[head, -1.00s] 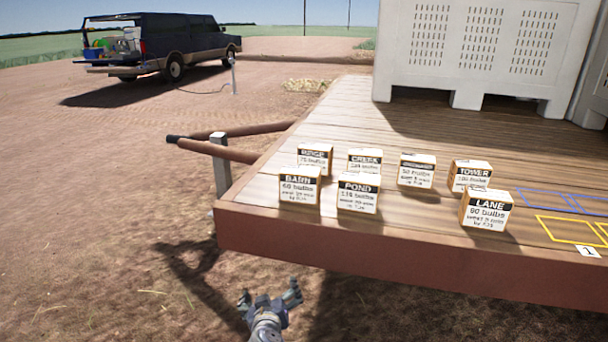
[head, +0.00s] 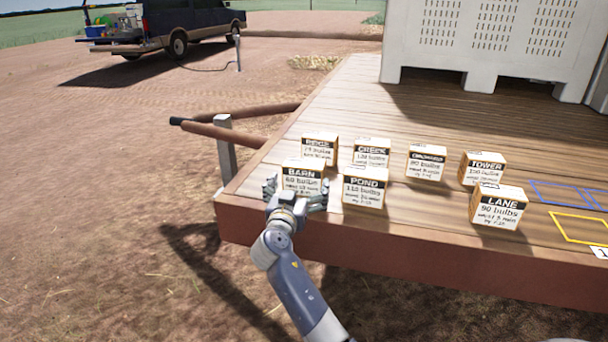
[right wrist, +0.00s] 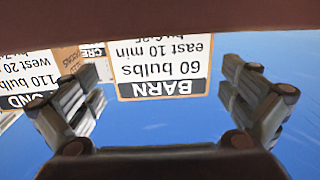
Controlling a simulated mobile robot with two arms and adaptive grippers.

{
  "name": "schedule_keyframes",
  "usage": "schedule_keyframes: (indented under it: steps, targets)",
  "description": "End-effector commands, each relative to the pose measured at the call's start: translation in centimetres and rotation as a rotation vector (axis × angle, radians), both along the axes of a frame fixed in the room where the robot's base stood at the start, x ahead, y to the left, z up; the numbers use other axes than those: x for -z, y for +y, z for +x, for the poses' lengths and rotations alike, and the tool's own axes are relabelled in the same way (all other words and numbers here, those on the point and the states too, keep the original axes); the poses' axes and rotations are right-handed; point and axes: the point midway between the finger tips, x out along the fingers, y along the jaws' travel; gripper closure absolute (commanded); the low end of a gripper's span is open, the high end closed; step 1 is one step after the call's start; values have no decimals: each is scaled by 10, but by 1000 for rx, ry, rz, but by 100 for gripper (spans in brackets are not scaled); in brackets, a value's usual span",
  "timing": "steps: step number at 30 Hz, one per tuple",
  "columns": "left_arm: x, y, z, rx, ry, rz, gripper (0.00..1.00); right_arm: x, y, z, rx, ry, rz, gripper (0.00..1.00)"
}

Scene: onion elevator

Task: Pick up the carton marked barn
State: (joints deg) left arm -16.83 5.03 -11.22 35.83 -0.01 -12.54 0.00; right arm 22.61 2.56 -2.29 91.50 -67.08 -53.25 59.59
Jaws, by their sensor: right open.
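The carton marked BARN (head: 303,171) stands upright at the near left corner of the wooden deck, its label facing me. My right gripper (head: 298,190) is open in front of it, its fingers spread to either side and covering the carton's lower part in the head view. In the right wrist view the BARN carton (right wrist: 165,65) appears upside down between the two open fingers of the gripper (right wrist: 163,92), with nothing held. I cannot tell whether a finger touches it. My left gripper is not in view.
The POND carton (head: 365,188) stands close to the right of BARN, near my right finger. The RIDGE carton (head: 319,150) and CREEK carton (head: 371,153) stand behind. TOWER (head: 482,169) and LANE (head: 498,209) stand farther right on the deck (head: 420,225).

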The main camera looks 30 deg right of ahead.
Motion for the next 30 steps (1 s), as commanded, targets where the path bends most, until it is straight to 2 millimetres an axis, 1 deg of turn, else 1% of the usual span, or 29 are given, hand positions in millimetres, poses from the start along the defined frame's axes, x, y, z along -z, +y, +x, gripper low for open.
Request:
schedule_keyframes:
  steps: [1,4,9,13,18,23,24,26,27,30]
  targets:
    - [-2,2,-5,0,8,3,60,-1,-2,2,1,1,-1,0]
    - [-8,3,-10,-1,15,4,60,-4,-9,8,2,1,-3,0]
    - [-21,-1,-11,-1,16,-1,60,-5,-24,24,1,1,-3,0]
    - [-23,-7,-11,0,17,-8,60,-2,-33,33,0,2,-2,0]
    - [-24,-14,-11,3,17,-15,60,0,-37,37,-1,0,0,0]
    - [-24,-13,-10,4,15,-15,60,0,-37,37,-1,0,0,0]
    - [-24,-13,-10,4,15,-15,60,0,-37,37,-1,0,0,5]
    - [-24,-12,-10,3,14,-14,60,0,-37,37,-1,1,0,18]
    - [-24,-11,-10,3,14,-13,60,0,-37,37,-1,1,0,27]
    - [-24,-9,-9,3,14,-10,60,0,-37,37,0,1,0,48]
